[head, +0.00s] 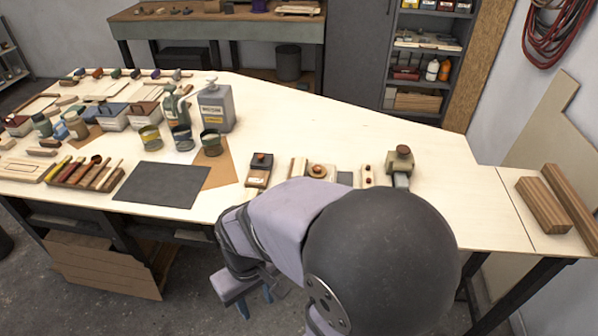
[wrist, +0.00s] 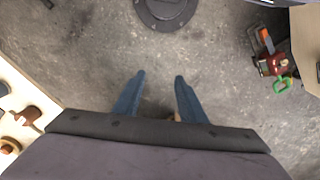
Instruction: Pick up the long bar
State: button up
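A long brown wooden bar (head: 572,208) lies at the far right end of the plywood table, running out at the right edge of the head view. A shorter, thicker wooden block (head: 541,205) lies just to its left. My gripper (head: 255,302) hangs off the table's front edge, well to the left of the bar. Its two blue fingers also show in the wrist view (wrist: 159,76), apart, with bare floor between their tips. The gripper is open and empty. The bar does not show in the wrist view.
Several small wooden and metal fixtures (head: 318,172) stand along the table's front edge behind my arm. Cups, tins and tools crowd the left side, near a dark mat (head: 162,185). The table top (head: 440,190) left of the block is clear.

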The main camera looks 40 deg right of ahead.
aim_at(299, 169)
jog(key=w+d+m+t+h, duration=0.1)
jog(key=w+d+t, duration=0.25)
jog(key=w, duration=0.35)
jog(key=w+d+r+m+t, duration=0.1)
jog(key=w+d+m+t, duration=0.1)
jog(key=w+d, duration=0.35)
jog(key=w+d+m+t+h, duration=0.1)
jog(key=w+d+t, duration=0.1)
jog(key=w, duration=0.7)
jog(key=d+m+h, duration=0.1)
jog(key=d, duration=0.2)
jog(key=w+d+m+t+h+b, duration=0.1)
jog(key=d, duration=0.2)
jog(key=w+d+m+t+h+b, duration=0.1)
jog(key=d+h, duration=0.1)
jog(key=d, duration=0.1)
jog(key=shift+w+d, duration=0.25)
jog(key=shift+d, duration=0.05)
jog(key=d+h, duration=0.1)
jog(key=d, duration=0.1)
jog(key=d+m+h+b, duration=0.1)
jog(key=d, duration=0.2)
jog(key=s+d+m+h, duration=0.1)
jog(key=d, duration=0.1)
jog(key=shift+d+r+h, duration=0.15)
jog(key=shift+r+h, duration=0.15)
jog(key=shift+r, duration=0.05)
jog(key=shift+p+x, duration=1.2)
jog(key=shift+x, duration=2.4)
jog(key=shift+w+r, duration=0.1)
